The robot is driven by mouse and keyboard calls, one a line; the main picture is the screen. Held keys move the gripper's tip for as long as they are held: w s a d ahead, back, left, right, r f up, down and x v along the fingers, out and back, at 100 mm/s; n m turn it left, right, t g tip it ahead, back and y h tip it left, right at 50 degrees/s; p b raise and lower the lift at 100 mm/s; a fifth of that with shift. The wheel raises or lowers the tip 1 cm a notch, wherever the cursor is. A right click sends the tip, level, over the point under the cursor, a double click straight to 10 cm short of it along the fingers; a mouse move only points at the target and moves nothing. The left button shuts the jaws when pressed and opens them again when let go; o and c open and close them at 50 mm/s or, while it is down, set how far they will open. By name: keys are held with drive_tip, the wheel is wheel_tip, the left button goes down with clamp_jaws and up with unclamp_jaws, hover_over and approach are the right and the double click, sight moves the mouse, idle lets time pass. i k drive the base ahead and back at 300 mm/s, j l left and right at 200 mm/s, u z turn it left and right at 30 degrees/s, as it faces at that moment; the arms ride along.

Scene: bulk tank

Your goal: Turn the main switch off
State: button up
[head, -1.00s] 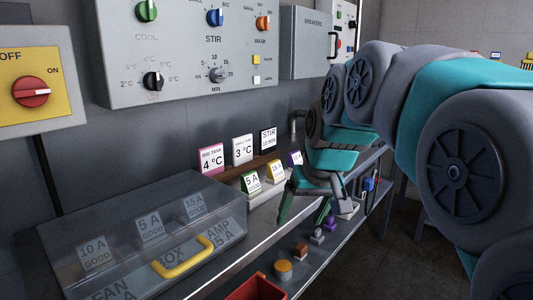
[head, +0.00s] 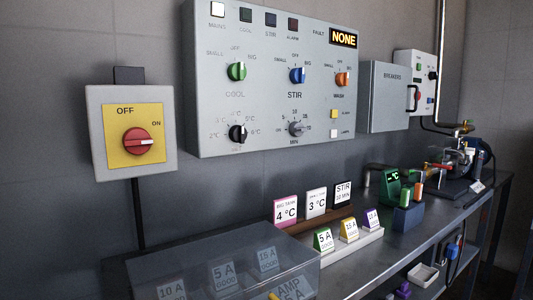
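The main switch is a red rotary knob (head: 137,141) on a yellow plate (head: 112,151) in a grey wall box (head: 101,172) at the left of the head view. OFF is printed at the top of the plate and ON at its right. The white mark on the knob lies level and points right, toward the ON side. My gripper and arm are out of the view now, so nothing of mine shows near the knob.
A large control panel (head: 207,120) with STIR, COOL and WASH knobs hangs right of the switch. A clear-lidded box (head: 300,250) stands on the bench below. Label cards (head: 285,210) and fuse cards (head: 323,239) stand farther right. The wall around the switch is clear.

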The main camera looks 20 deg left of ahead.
sight(135, 141)
drive_tip(key=k+u, duration=0.15)
drive_tip(key=u, duration=1.5)
